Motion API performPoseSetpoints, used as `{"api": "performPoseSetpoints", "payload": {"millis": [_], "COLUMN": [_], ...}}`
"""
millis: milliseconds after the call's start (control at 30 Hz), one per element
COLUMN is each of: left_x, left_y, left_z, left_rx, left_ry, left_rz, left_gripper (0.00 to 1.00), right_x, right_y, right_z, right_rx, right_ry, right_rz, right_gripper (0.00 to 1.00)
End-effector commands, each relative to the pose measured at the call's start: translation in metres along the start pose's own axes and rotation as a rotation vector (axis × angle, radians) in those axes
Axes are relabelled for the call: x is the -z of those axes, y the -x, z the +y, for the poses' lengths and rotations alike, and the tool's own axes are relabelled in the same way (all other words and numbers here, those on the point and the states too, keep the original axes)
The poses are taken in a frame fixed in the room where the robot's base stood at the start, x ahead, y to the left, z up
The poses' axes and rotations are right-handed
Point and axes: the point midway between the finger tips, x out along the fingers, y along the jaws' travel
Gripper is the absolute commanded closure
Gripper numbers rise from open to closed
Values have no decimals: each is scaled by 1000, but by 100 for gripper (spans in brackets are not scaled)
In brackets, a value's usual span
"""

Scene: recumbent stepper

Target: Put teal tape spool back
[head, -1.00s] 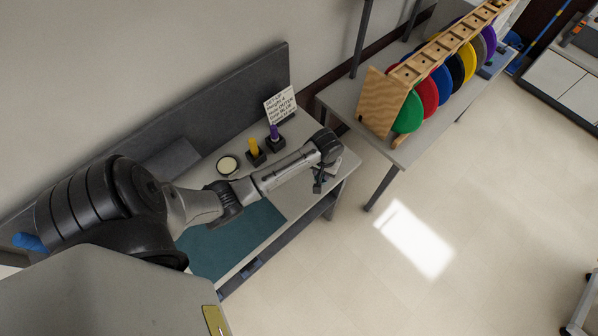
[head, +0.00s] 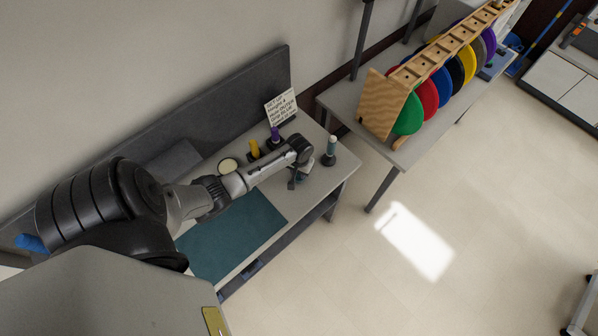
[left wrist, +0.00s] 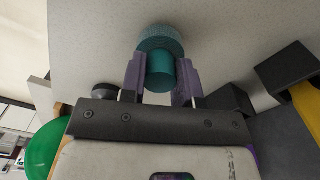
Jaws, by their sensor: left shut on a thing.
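The teal tape spool (left wrist: 159,68) shows in the left wrist view as a narrow teal cylinder with a wider teal round part beyond it. My left gripper (left wrist: 158,78) is shut on it, with one finger on each side of the narrow cylinder. In the head view my left gripper (head: 293,184) is over the right part of the grey table, and the spool is mostly hidden by the wrist. I cannot tell whether the spool touches the table. My right gripper is not in view.
On the table (head: 318,190) stand a pale-topped post on a dark base (head: 330,150), yellow (head: 254,148) and purple (head: 275,134) pieces in dark holders, a round dish (head: 228,165), a card (head: 281,107) and a teal mat (head: 235,238). A rack of coloured discs (head: 385,105) stands beyond.

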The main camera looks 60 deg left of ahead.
Motion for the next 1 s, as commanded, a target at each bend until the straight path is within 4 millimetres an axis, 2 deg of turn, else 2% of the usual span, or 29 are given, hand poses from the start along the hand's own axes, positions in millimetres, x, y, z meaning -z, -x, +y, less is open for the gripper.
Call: {"api": "performPoseSetpoints", "payload": {"millis": [100,500,533,800,1000], "left_x": [0,0,0,0,0], "left_y": [-6,-10,-10,-10,-9], "left_z": [0,0,0,0,0], "left_rx": [0,0,0,0,1], "left_ry": [0,0,0,0,0], "left_rz": [0,0,0,0,0], "left_gripper": [100,100,70,45,45], "right_x": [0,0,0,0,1], "right_y": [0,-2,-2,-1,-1], "right_z": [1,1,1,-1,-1], "right_rx": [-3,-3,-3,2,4], "right_ry": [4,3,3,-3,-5], "right_rz": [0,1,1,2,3], "right_gripper": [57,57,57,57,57]}}
